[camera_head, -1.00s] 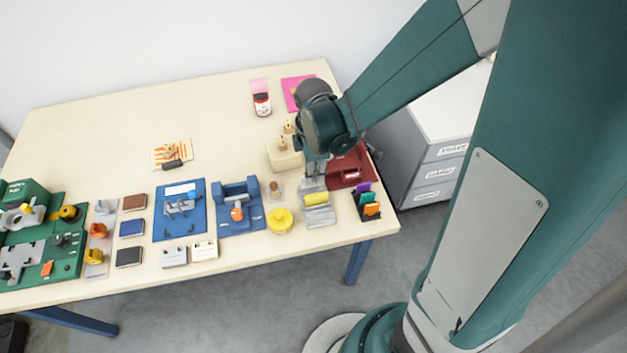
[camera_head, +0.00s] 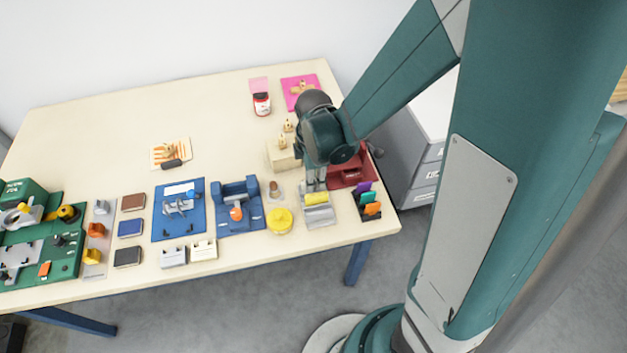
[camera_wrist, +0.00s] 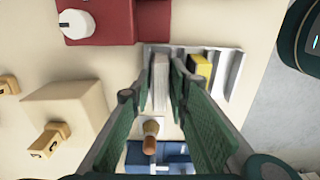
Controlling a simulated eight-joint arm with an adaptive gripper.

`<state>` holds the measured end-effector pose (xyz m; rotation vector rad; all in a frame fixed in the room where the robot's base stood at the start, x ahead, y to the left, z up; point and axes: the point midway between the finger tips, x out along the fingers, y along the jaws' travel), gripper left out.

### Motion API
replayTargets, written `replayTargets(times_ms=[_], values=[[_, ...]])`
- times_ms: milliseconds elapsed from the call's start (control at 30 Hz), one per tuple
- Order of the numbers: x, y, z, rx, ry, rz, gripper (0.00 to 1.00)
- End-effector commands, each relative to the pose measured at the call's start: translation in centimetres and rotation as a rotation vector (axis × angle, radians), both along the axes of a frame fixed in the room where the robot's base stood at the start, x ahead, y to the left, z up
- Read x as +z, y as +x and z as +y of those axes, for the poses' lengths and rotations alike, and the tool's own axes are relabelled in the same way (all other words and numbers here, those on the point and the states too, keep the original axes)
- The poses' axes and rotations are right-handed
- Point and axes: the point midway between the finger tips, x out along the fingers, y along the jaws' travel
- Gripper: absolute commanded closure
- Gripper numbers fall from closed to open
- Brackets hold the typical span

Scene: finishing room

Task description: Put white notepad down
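The white notepad (camera_wrist: 160,83) stands on edge in a slot of the grey slotted holder (camera_wrist: 235,72), seen in the wrist view. My gripper (camera_wrist: 162,82) is around it, one green-padded finger on each side. The fingers look slightly apart from the notepad, with narrow gaps. In the head view my gripper (camera_head: 315,184) reaches down to the back of the holder (camera_head: 320,216). The notepad is mostly hidden there. A yellow pad (camera_wrist: 201,67) sits in the holder beside the right finger.
A dark red fixture (camera_head: 347,179) stands close behind the holder. A small rack of coloured cards (camera_head: 370,208) is to its right, a yellow round container (camera_head: 280,221) to its left. A beige block (camera_head: 283,155) stands behind left.

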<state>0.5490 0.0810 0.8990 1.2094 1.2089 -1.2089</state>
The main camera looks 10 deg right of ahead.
Motion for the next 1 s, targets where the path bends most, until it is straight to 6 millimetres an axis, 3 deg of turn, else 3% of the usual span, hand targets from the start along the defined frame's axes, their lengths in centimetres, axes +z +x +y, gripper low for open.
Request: replayTargets(times_ms=[567,1000], values=[[0.8,0.0,0.0,0.0,0.0,0.0,0.82],[5.0,0.0,0.0,0.0,0.0,0.0,0.82]])
